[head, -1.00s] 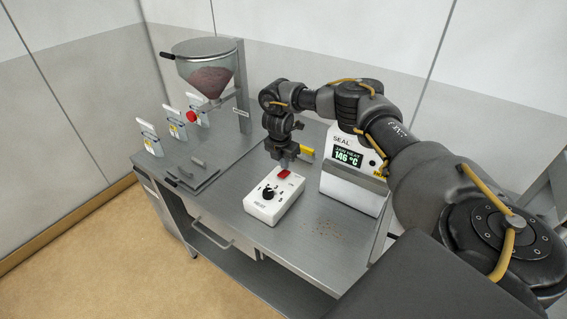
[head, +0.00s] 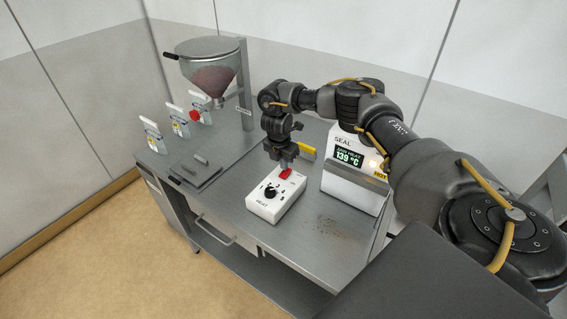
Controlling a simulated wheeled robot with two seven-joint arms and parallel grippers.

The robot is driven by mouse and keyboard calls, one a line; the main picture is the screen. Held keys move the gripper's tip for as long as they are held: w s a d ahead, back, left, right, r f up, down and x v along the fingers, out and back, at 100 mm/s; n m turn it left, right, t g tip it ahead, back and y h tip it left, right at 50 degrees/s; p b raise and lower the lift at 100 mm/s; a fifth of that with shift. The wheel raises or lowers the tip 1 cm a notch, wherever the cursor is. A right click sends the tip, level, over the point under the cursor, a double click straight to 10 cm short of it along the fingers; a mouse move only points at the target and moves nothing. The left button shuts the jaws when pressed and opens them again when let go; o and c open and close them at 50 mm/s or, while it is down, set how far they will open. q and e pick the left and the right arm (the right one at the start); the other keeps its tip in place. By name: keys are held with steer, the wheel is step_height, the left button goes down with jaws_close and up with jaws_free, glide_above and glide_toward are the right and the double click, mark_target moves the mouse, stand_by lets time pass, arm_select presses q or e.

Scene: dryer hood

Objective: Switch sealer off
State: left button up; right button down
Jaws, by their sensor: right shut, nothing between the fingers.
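The sealer (head: 350,190) is a white box marked SEAL at the back right of the table. Its display (head: 349,157) reads JAW HEAT 139 °C, and a yellow HOT label and a small glowing light show at its right side. A white control box (head: 265,206) marked HEAT, with a black knob (head: 270,192) and a red switch (head: 286,174), stands in front of it to the left. My right gripper (head: 284,165) is shut and points down at the red switch, at or just above it. Contact is hard to tell. My left gripper is not in view.
A hopper (head: 208,72) with brown contents stands at the back left on a post. Several white pouches (head: 152,137) stand along the left edge, near a dark tray (head: 196,172). The front right tabletop (head: 310,250) is clear apart from brown crumbs.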

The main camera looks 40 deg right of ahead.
steer(key=r+p, duration=0.3)
steer(key=r, duration=0.1)
steer(key=shift+a+r+p, duration=0.1)
steer(key=shift+a+p, duration=0.25)
steer(key=shift+a, duration=0.05)
step_height(320, 180, up, 2)
steer(key=b, duration=0.2)
step_height(320, 180, up, 6)
glide_above(282, 171)
steer(key=a, duration=0.1)
steer(key=shift+s+a+r+p, duration=0.1)
steer(key=shift+s+r+p, duration=0.05)
steer(key=shift+r, duration=0.2)
steer(key=shift+s+a+r+p, duration=0.1)
steer(key=shift+r+p, duration=0.05)
steer(key=shift+r, duration=0.2)
